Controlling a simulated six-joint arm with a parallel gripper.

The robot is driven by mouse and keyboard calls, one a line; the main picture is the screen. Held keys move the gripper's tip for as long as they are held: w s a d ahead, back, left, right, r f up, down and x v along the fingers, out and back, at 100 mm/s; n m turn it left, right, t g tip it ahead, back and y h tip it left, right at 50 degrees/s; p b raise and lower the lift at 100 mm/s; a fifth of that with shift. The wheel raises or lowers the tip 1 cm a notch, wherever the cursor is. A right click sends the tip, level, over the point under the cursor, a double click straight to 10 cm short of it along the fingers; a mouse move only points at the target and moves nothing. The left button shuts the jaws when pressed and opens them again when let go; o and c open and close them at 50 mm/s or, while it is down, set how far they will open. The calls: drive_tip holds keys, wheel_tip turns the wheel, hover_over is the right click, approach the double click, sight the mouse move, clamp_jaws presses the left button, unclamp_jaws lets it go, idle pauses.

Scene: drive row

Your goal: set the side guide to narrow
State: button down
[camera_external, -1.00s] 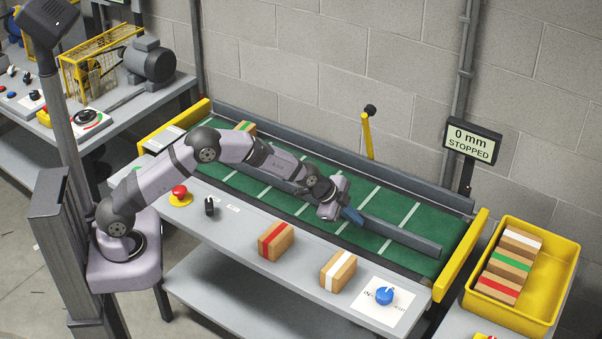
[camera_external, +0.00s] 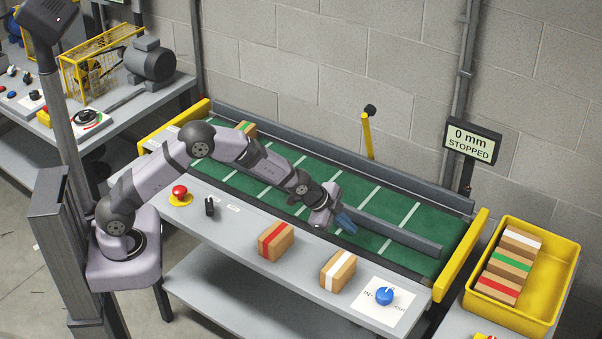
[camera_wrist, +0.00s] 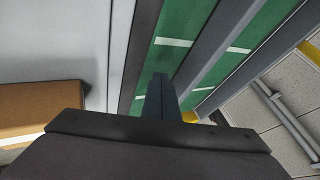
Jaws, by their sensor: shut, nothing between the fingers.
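The side guide (camera_external: 395,232) is a long dark grey bar lying lengthwise over the green belt (camera_external: 385,200), its left part hidden behind my gripper. In the wrist view, a grey bar (camera_wrist: 216,52) with green belt on both sides looks like the same guide. My gripper (camera_external: 346,223) is shut and empty, its blue-grey fingers pointing down over the near side of the belt, on the guide's near side. The fingers (camera_wrist: 160,97) appear left of the bar in the wrist view. I cannot tell whether they touch it. The display (camera_external: 472,141) reads "0 mm STOPPED".
A red-striped box (camera_external: 276,240) and a white-striped box (camera_external: 338,270) stand on the front shelf. A blue knob (camera_external: 385,296), a black switch (camera_external: 209,207) and a red button (camera_external: 180,192) are there too. A yellow lever (camera_external: 366,137) rises behind the belt.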

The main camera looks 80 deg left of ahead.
drive_tip(key=b+v, duration=0.2)
drive_tip(key=v, duration=0.7)
drive_tip(key=shift+s+r, duration=0.25)
drive_tip(key=shift+r, duration=0.1)
drive_tip(key=s+d+n+g+p, duration=0.2)
drive_tip(key=s+d+n+g, duration=0.1)
drive_tip(key=s, duration=1.4)
drive_tip(key=s+d+n+g+p, duration=0.3)
drive_tip(key=s+n+g, duration=0.1)
drive_tip(key=s, duration=1.4)
drive_tip(key=shift+d+r+n+h+p, duration=0.15)
drive_tip(key=shift+n+h+p, duration=0.2)
drive_tip(key=shift+n+h, duration=0.05)
